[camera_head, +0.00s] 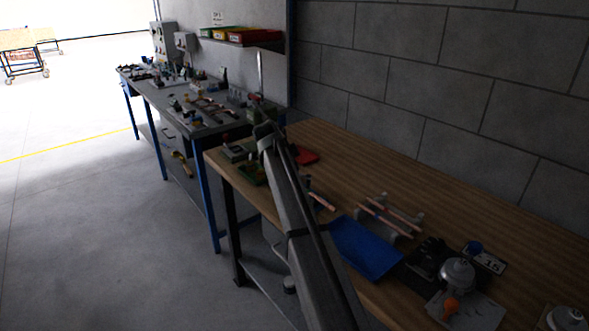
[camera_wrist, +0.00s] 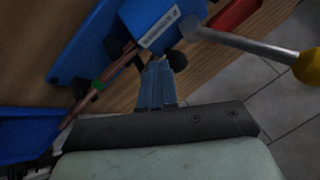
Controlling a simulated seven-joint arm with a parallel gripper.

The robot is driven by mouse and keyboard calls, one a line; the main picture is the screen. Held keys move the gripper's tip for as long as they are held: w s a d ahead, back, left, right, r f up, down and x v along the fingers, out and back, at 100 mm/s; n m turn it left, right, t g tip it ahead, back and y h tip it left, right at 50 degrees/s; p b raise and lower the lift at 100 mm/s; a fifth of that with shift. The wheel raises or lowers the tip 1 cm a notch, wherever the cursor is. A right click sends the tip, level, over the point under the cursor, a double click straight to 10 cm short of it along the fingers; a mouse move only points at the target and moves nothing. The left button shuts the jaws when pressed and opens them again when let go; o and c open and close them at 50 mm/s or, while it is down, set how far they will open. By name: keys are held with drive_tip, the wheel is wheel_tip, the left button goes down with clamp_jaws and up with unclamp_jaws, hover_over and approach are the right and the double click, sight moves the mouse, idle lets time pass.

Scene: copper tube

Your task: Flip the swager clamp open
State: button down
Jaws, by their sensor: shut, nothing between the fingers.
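The swager (camera_wrist: 158,22) is a blue body with a white label at the top of the wrist view. A metal bar with a yellow grip (camera_wrist: 308,66) runs from it to the right. A copper tube (camera_wrist: 100,85) with a green band lies left of it, its upper end against the blue body. My gripper (camera_wrist: 157,66) has its blue-grey fingers together and empty, just below the swager, near a black round knob (camera_wrist: 178,61). I cannot tell whether they touch the swager or knob, or which part is the clamp. In the head view, my arm hides the gripper and swager.
A blue tray (camera_head: 366,248) and copper tubes on a rack (camera_head: 391,216) lie on the wooden bench (camera_head: 345,145). A red tray (camera_head: 304,155) lies near my arm's far end. Black equipment (camera_head: 432,258) stands at right. A wall bounds the bench behind.

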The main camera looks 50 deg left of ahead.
drive_tip(key=m+h, duration=0.1)
drive_tip(key=w+a+m+h, duration=0.1)
drive_tip(key=m, duration=0.1)
drive_tip(key=shift+a, duration=0.2)
drive_tip(key=shift+w, duration=0.1)
drive_tip(key=shift+w+a, duration=0.1)
drive_tip(key=shift+a, duration=0.05)
idle(0.4)
drive_tip(key=s+d+r, duration=0.2)
drive_tip(key=s+r, duration=0.6)
drive_tip(key=s, duration=0.1)
drive_tip(key=shift+s, duration=0.15)
idle(0.3)
drive_tip(key=shift+d+f, duration=0.1)
idle(0.4)
